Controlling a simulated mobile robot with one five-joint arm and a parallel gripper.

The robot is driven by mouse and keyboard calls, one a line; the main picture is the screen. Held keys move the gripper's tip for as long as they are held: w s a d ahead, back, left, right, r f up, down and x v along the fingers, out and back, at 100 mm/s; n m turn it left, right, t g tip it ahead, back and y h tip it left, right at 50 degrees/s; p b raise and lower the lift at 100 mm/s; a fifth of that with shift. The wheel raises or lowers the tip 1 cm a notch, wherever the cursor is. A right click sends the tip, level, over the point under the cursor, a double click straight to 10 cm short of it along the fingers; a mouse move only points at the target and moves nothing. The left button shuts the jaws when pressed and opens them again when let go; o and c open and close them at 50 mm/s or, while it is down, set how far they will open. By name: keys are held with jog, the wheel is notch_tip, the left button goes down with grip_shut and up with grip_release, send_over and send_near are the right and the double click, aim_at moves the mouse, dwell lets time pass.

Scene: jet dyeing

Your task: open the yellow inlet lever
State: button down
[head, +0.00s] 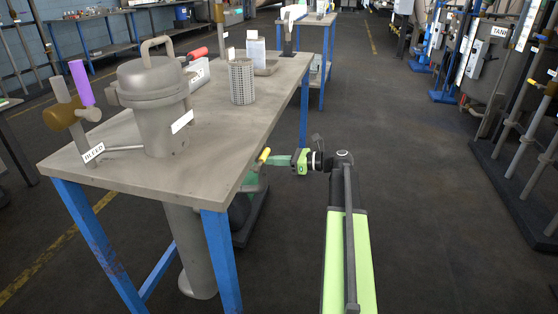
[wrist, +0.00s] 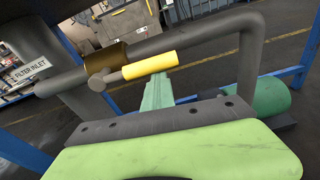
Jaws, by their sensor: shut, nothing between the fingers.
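The yellow inlet lever (wrist: 150,65) joins a brass valve body (wrist: 108,57) on a grey pipe, beside a white FILTER INLET label (wrist: 30,70). In the wrist view the lever points right, roughly along the pipe and tilted slightly up. In the head view the yellow lever (head: 264,155) shows by the table's right edge; its valve is mostly unclear there. My gripper (head: 273,160) is shut and empty, its green fingers just right of the lever. In the wrist view the gripper tip (wrist: 159,79) meets the lever's lower edge; I cannot tell whether they touch.
The table (head: 215,125) carries a grey filter vessel (head: 150,95), a purple lever (head: 81,83) by a BLEED label (head: 93,153) and a mesh basket (head: 242,82). A green pump-like body (wrist: 271,98) sits low behind the pipe.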

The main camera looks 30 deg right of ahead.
jog(key=shift+w+a+r, duration=0.15)
jog(key=shift+a, duration=0.2)
notch_tip(320, 180, down, 5)
jog(key=b, duration=0.5)
jog(key=r+p+v, duration=0.1)
jog(key=p+v, duration=0.1)
jog(key=v, duration=0.7)
jog(key=shift+d, duration=0.15)
